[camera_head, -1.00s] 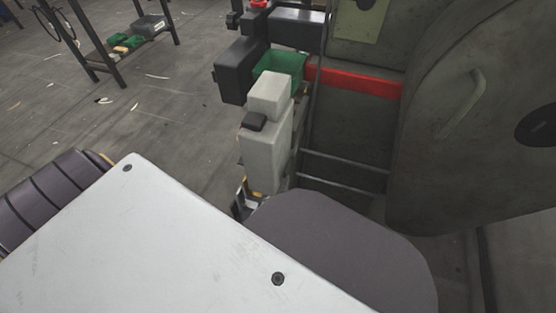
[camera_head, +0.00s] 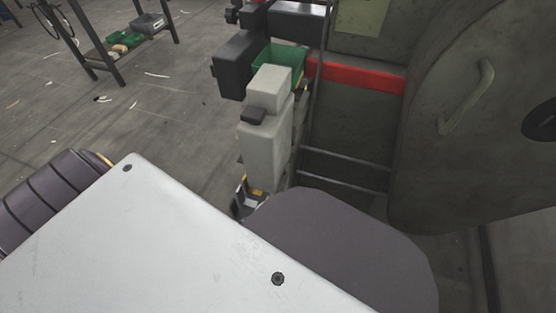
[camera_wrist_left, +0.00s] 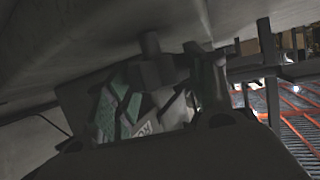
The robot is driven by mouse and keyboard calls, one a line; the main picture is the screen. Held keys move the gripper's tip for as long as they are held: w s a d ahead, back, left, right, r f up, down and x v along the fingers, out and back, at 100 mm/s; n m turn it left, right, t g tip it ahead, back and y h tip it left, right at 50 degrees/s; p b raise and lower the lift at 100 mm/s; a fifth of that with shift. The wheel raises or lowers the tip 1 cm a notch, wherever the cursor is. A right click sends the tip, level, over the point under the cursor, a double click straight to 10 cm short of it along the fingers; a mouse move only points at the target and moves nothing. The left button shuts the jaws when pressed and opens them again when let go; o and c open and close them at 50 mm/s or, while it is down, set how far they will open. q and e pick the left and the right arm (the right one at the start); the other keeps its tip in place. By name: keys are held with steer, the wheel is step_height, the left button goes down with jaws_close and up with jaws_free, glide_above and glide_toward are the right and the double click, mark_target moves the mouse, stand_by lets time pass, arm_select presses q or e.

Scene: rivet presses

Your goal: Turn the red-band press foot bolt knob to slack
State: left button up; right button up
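The red-band press (camera_head: 425,125) is a large grey-green machine at the right of the head view, with a red band (camera_head: 362,77) across its body. Its foot bolt knob does not clearly show in the head view. In the left wrist view, a short dark cylinder (camera_wrist_left: 150,44) hangs below a large grey surface; I cannot tell if it is the knob. My left gripper (camera_wrist_left: 180,75) reaches up close to this cylinder, with dark finger parts around or beside it. Whether the fingers touch or grip it is too dark to tell. My right gripper is not in view.
A pale grey block-shaped unit (camera_head: 264,135) stands left of the press, with a green bin (camera_head: 282,58) behind it. A dark-legged table (camera_head: 108,58) stands far back left. The floor (camera_head: 150,110) between is open, with scattered scraps. The press handle (camera_head: 470,97) sticks out.

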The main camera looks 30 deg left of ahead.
arm_select(q)
steer(key=c, duration=0.6)
steer(key=shift+n+y, duration=0.8)
steer(key=shift+y, duration=0.2)
steer(key=o, duration=1)
steer(key=shift+r, duration=0.25)
